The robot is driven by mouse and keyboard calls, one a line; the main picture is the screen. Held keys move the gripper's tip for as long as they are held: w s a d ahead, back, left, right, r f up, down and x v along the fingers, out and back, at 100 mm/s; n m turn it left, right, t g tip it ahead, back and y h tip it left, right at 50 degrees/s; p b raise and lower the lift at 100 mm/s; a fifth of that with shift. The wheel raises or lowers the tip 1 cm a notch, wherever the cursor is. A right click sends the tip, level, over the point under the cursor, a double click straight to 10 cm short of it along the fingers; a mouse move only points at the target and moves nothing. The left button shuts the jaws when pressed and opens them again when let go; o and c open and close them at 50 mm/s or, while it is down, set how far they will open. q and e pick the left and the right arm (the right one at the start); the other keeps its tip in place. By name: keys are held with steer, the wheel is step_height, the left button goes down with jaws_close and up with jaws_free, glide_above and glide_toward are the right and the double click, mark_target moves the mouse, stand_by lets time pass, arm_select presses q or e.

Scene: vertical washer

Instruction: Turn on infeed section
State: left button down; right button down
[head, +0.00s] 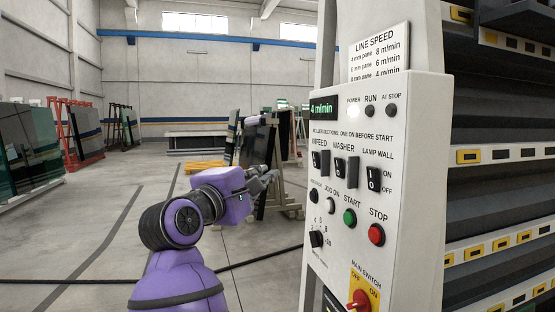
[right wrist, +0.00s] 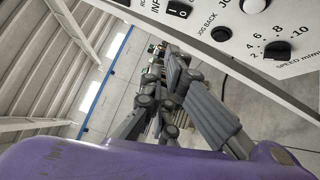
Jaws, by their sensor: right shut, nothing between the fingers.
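The white control panel (head: 350,225) stands right of centre in the head view. Its black infeed rocker switch (head: 320,163) is at the upper left, beside the washer switch (head: 346,169). Part of the infeed switch also shows at the top of the right wrist view (right wrist: 180,9). I cannot tell its position for sure. My right gripper (head: 271,178) is shut and empty, left of the panel and apart from the switch in the picture. Its grey fingers also show in the wrist view (right wrist: 170,70). My left gripper is not in view.
The panel also has a lamp wall switch (head: 374,179), green start button (head: 349,217), red stop button (head: 376,234), speed knob (head: 316,239) and red main switch (head: 358,300). The display (head: 321,109) reads 4 m/min. Glass racks (head: 30,145) stand behind; the floor between is open.

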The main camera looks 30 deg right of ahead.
mark_target(316, 160)
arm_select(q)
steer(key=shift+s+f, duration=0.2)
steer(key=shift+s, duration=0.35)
arm_select(e)
steer(key=shift+s, duration=0.15)
steer(key=shift+d, duration=0.1)
